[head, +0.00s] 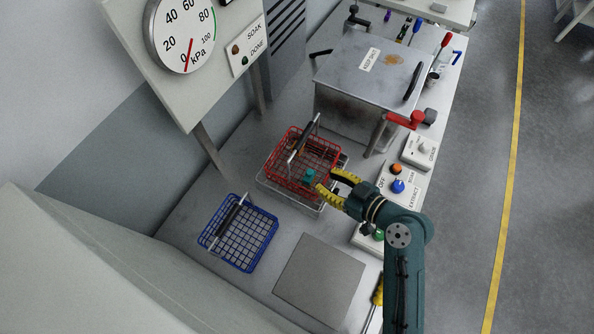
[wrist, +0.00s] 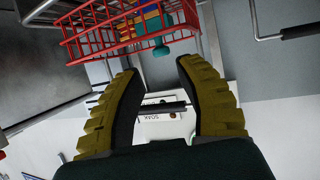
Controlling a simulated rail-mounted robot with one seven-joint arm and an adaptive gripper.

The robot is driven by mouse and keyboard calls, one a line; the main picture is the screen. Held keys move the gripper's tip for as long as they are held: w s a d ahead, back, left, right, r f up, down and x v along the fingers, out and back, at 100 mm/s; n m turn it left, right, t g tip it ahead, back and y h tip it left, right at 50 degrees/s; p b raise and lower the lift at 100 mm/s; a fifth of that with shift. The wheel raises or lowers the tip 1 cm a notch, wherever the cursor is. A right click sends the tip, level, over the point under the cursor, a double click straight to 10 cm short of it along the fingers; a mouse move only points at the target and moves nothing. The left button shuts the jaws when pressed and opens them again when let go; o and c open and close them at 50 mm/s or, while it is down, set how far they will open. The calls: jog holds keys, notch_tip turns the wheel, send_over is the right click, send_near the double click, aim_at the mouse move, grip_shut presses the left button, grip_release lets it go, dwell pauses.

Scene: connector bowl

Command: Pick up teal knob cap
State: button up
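The teal knob cap (head: 309,175) is a small teal piece at the near side of the red wire basket (head: 288,174). In the wrist view it shows as a rounded teal piece (wrist: 161,50) by the basket wires, just beyond the fingertips. I cannot tell whether it rests on the basket floor or on other parts. My gripper (head: 325,181) has yellow ridged fingers and is at the basket's near right side, beside the cap. In the wrist view my gripper (wrist: 160,70) is open, with nothing between its fingers.
Yellow, blue and orange pieces (wrist: 150,22) lie in the red basket, which has a black-gripped handle. A blue wire basket (head: 240,235) stands to its left. A lidded metal tank (head: 350,85) stands behind. A button panel (head: 397,187) is at right. A flat grey plate (head: 320,279) lies in front.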

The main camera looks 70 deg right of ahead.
aim_at(312, 173)
jog(key=x, duration=0.6)
jog(key=shift+w+d+f, duration=0.1)
jog(key=shift+w, duration=0.25)
jog(key=c, duration=0.6)
